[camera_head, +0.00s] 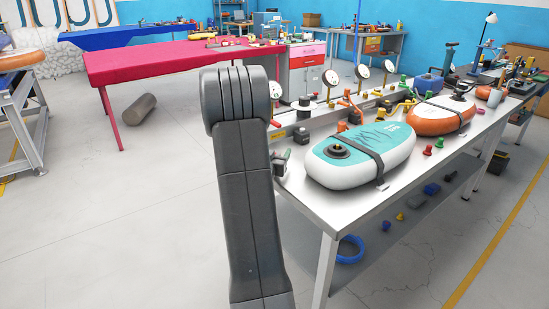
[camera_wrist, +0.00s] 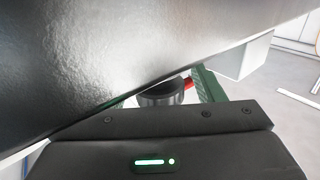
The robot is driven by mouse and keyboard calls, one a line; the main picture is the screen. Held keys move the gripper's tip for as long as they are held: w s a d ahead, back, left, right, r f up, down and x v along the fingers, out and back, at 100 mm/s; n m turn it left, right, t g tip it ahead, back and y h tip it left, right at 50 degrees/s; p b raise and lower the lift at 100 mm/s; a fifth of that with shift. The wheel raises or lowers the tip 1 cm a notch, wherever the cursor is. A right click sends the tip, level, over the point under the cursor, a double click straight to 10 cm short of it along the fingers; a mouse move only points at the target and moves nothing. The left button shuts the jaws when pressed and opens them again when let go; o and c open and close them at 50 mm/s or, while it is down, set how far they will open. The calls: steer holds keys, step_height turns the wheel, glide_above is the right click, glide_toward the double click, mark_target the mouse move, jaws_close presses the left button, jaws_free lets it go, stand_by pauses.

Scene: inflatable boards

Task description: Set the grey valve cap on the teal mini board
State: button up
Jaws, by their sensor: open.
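The teal mini board (camera_head: 365,155) lies on the metal bench, teal on top with white sides. A dark strap crosses it, and a dark round valve fitting (camera_head: 338,150) sits near its left end. A small dark grey piece (camera_head: 302,136) on the bench left of the board may be the grey valve cap. My gripper (camera_wrist: 165,86) is open in the wrist view. A dark round piece (camera_wrist: 160,95) shows beyond and between its green fingers, partly hidden by the gripper body. I cannot tell whether they touch. In the head view my arm hides most of the gripper.
An orange and white board (camera_head: 440,115) lies farther along the bench. Several gauges, coloured fittings and tools crowd the bench's back edge. A large dark glossy surface (camera_wrist: 110,50) fills the wrist view's upper left. A blue ring (camera_head: 350,250) lies on the lower shelf.

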steer(key=c, duration=1.1)
steer(key=shift+o, duration=0.2)
